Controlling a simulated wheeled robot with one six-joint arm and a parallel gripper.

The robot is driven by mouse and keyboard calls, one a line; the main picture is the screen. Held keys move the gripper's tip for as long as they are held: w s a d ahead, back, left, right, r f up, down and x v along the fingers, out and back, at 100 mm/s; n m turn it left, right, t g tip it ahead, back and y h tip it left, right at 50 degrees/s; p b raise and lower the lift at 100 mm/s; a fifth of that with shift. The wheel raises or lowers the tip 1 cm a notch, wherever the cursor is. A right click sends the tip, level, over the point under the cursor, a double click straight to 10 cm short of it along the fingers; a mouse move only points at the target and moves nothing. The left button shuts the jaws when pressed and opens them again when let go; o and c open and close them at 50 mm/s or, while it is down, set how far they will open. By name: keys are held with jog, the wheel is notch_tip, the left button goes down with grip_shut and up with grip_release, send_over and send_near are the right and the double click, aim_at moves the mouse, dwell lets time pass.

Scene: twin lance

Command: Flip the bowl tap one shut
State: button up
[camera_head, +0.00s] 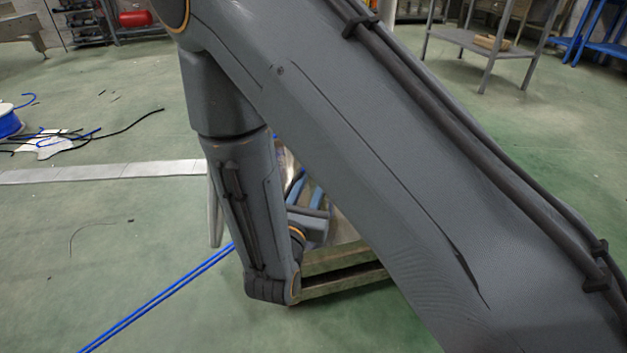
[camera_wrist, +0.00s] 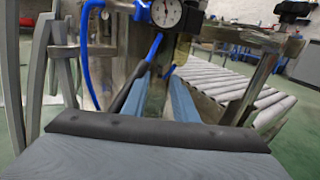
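My gripper (camera_wrist: 160,72) reaches forward in the wrist view, with two bluish fingers apart and a gap between them. In the head view my gripper (camera_head: 307,188) shows in part behind my own arm, with both fingers apart. Just beyond the fingers in the wrist view stands a fitting with a round white dial gauge (camera_wrist: 166,12). I see nothing clearly held.
A blue hose (camera_wrist: 86,58) loops left of the gauge. A roller conveyor (camera_wrist: 225,85) runs at the right, with a metal post (camera_wrist: 252,88) beside it. In the head view, blue lines (camera_head: 160,298) cross the green floor, and a metal frame (camera_head: 345,262) stands behind my arm.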

jog(key=shift+b+x, duration=0.45)
jog(key=shift+x, duration=1.1)
jog(key=shift+c, duration=0.2)
grip_shut()
jog(key=shift+a, duration=0.15)
jog(key=shift+w+a+m+g+h+p, duration=0.3)
jog(key=shift+w+a+m+g+h, duration=0.4)
jog(key=shift+m+g+h, duration=1.4)
jog(key=shift+w+a+m+g+h+p, duration=0.35)
jog(key=shift+w+a+m+g+h, duration=0.3)
jog(key=shift+m+g+h, duration=1.45)
jog(key=shift+w+a+m+g+h+p, duration=0.3)
jog(key=shift+w+a+m+g+h, duration=0.4)
jog(key=shift+m+g+h, duration=1.4)
